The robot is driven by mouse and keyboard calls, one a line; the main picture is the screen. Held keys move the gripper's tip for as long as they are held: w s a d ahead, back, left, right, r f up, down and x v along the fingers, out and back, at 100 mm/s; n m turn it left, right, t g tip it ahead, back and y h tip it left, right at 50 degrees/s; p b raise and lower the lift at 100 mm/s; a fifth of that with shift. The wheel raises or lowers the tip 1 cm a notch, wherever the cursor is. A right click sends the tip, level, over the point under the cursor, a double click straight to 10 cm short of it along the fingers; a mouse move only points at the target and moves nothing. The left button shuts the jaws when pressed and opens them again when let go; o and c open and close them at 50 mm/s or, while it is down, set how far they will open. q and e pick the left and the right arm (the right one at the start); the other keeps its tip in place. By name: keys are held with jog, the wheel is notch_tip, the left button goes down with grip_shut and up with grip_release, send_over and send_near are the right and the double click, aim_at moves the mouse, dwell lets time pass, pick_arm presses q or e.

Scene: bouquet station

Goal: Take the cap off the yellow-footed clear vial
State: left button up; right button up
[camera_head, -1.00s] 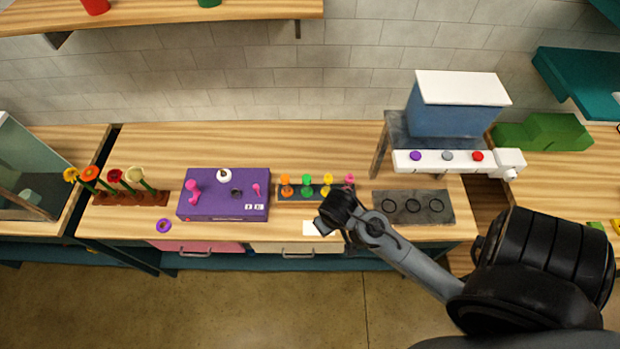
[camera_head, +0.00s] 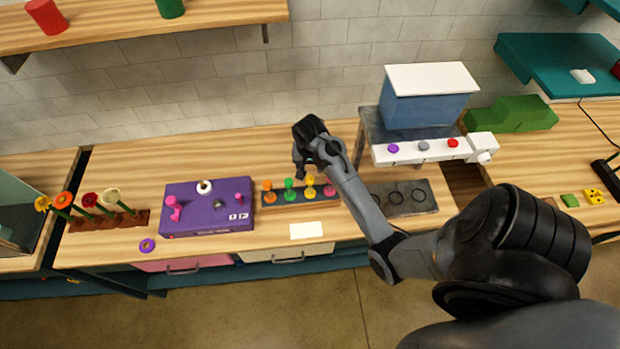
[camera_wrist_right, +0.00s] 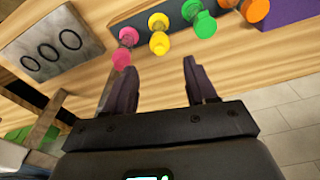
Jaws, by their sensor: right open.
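The yellow vial (camera_head: 310,186) stands in a dark rack (camera_head: 298,202) between the green vial (camera_head: 290,188) and the pink vial (camera_head: 330,191). The orange vial (camera_head: 268,190) is at the rack's left end. In the right wrist view the yellow vial (camera_wrist_right: 159,36) shows yellow at both ends; its clear middle is hard to make out. My right gripper (camera_head: 304,166) is above and behind the rack. In the wrist view its open fingers (camera_wrist_right: 157,76) are empty, apart from the vials, pointing toward the pink and yellow ones. My left gripper is not in view.
A purple box (camera_head: 205,220) with pegs stands left of the rack. A dark plate with rings (camera_head: 405,210) lies right, below a raised blue-and-white machine (camera_head: 428,98). A white card (camera_head: 306,231) lies in front. Bare tabletop lies behind the rack.

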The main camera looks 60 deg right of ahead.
aim_at(310, 176)
notch_tip(310, 176, down, 2)
jog(key=shift+d+f, duration=0.15)
jog(key=shift+d+f+p, duration=0.1)
jog(key=shift+f+p, duration=0.3)
jog(key=f, duration=0.2)
jog(key=f+p, duration=0.1)
jog(key=shift+w+d, duration=0.15)
jog(key=shift+d, duration=0.1)
jog(key=shift+f, duration=0.7)
jog(key=c, duration=1)
grip_shut()
jog(key=shift+r, duration=0.15)
